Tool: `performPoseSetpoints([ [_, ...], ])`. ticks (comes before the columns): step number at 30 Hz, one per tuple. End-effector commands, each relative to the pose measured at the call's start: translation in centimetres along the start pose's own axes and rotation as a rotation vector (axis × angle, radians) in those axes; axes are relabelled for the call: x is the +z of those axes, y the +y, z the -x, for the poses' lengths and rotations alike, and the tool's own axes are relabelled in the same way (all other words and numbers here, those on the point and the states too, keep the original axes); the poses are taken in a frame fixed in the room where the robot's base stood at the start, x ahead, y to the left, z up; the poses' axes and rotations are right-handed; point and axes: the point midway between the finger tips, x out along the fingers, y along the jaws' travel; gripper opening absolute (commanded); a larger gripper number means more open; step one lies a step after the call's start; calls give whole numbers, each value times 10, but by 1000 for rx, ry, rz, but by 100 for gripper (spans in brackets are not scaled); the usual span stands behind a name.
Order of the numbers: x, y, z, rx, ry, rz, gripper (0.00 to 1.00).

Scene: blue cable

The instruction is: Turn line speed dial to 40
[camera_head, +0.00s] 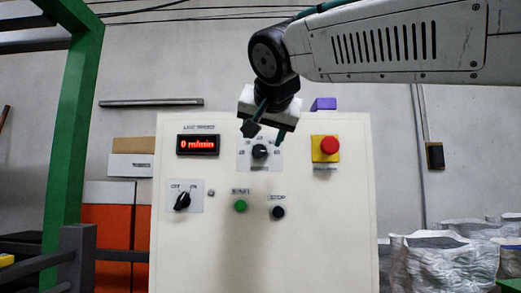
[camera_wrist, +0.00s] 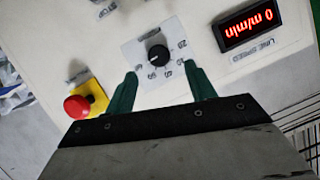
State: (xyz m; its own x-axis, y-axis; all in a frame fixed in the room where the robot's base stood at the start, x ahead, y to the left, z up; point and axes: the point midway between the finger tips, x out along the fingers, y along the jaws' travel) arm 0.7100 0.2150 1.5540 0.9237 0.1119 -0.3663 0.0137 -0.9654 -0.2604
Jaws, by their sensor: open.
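The line speed dial is a black round knob (camera_head: 260,151) on a white scale plate (camera_head: 245,163) in the upper middle of the cream control panel (camera_head: 230,262). The knob (camera_wrist: 159,55) also shows in the wrist view, with numbers around it too small to read surely. The red display (camera_head: 198,144) reads 0 m/min. My gripper (camera_head: 264,132) is in front of the panel at the plate's upper part. In the wrist view its two dark green fingers (camera_wrist: 160,82) are open and apart, their tips just below the knob, one toward each side. Nothing is between them. Contact with the plate cannot be told.
A red emergency button (camera_head: 329,146) on yellow is right of the dial. Below are a black OFF/ON switch (camera_head: 182,201), a green button (camera_head: 240,206) and a black button (camera_head: 278,212). A purple block (camera_head: 323,104) shows at the panel's top edge.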

Motion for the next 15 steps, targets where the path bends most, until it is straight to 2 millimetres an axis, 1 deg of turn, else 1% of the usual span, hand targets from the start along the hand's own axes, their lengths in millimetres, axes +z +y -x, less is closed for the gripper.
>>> performPoseSetpoints([
  [1, 1, 2, -10, 5, -2, 1, 55],
  [3, 1, 2, -22, 6, -3, 1, 55],
  [9, 1, 2, -51, 4, -2, 0, 55],
  [12, 1, 3, -60, 5, -2, 1, 55],
  [15, 1, 2, -64, 4, -2, 1, 55],
])
